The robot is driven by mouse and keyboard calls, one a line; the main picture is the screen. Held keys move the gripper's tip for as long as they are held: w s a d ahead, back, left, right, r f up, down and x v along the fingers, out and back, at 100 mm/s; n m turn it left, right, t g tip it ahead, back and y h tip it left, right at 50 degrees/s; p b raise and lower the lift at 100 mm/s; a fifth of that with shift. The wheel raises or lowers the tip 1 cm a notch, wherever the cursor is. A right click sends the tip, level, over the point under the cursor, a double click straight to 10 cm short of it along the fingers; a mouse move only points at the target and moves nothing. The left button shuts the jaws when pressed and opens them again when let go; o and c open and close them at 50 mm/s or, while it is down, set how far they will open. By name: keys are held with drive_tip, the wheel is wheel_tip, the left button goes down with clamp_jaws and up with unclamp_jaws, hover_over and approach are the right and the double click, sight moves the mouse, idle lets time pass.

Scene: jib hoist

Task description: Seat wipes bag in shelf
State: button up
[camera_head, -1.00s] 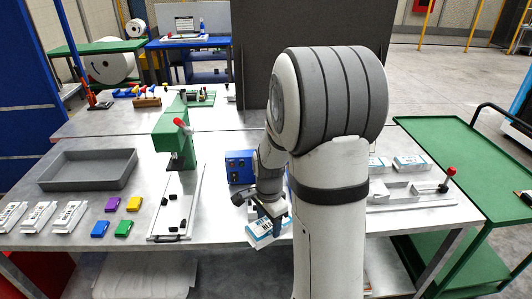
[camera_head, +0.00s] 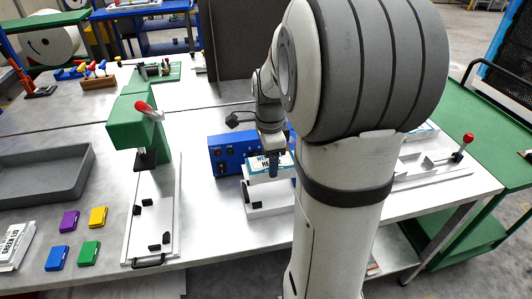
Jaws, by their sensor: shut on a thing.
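My gripper (camera_head: 273,158) is shut on the wipes bag (camera_head: 257,176), a white pack with blue edges and dark lettering. The bag is roughly level, just above a pale grey fixture (camera_head: 266,211) that looks like the shelf, in front of the blue control box. I cannot tell whether the bag touches the fixture. My arm hides the fixture's right part, and the gripper covers part of the bag.
The blue box (camera_head: 226,160) stands close behind the bag. A green press (camera_head: 138,136) with a red-tipped lever stands to the left. Small coloured blocks and a grey tray (camera_head: 80,178) lie further left. A pale fixture (camera_head: 432,174) stands at the right.

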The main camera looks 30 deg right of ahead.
drive_tip(key=shift+w+f, duration=0.1)
drive_tip(key=shift+f, duration=0.05)
drive_tip(key=b, duration=0.5)
hover_over(270, 190)
drive_tip(key=shift+a+f, duration=0.15)
drive_tip(key=shift+f, duration=3.1)
drive_tip(key=o, duration=1)
